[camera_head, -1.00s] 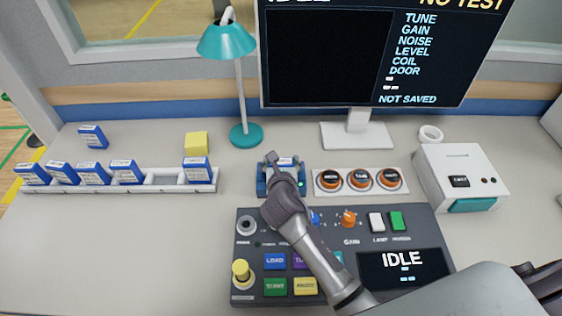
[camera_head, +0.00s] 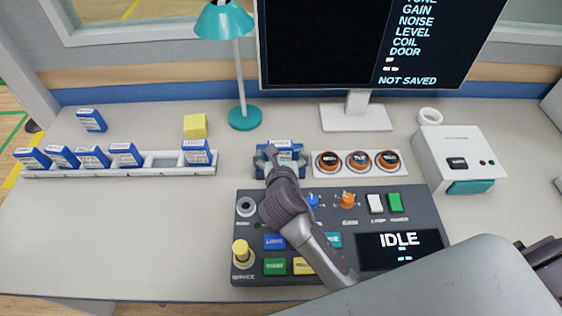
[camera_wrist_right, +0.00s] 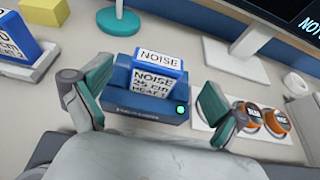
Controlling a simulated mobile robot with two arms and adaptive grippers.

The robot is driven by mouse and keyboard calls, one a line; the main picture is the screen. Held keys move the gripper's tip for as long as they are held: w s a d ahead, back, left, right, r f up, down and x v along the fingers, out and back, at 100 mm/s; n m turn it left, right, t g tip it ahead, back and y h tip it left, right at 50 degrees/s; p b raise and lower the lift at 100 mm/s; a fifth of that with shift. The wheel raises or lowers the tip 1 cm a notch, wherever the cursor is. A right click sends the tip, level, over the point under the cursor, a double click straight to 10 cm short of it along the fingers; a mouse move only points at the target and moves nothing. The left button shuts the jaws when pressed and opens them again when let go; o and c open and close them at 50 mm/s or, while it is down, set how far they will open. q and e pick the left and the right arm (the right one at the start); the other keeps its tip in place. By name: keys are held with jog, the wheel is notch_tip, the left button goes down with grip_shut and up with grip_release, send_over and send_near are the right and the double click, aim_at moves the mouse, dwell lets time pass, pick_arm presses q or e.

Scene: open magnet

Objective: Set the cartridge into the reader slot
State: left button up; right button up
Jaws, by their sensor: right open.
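A blue cartridge with a white label reading NOISE (camera_wrist_right: 158,73) stands in the blue reader (camera_wrist_right: 130,106). Its lower part is inside the reader, and a green light glows on the reader's front. In the head view the reader (camera_head: 261,166) and the cartridge top (camera_head: 281,145) are partly covered by my right gripper (camera_head: 282,165). My right gripper is open, with its teal-padded fingers (camera_wrist_right: 155,98) apart on either side of the cartridge and clear of it. My left gripper is not in view.
A white rack (camera_head: 172,162) with several blue cartridges stands at left, with one loose cartridge (camera_head: 92,120) behind it. A lamp (camera_head: 244,117), a yellow block (camera_head: 195,126), three orange knobs (camera_head: 358,162), a control panel (camera_head: 345,205) and a white box (camera_head: 455,150) surround the reader.

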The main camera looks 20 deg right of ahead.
jog(key=v, duration=0.6)
jog(key=shift+s, duration=0.1)
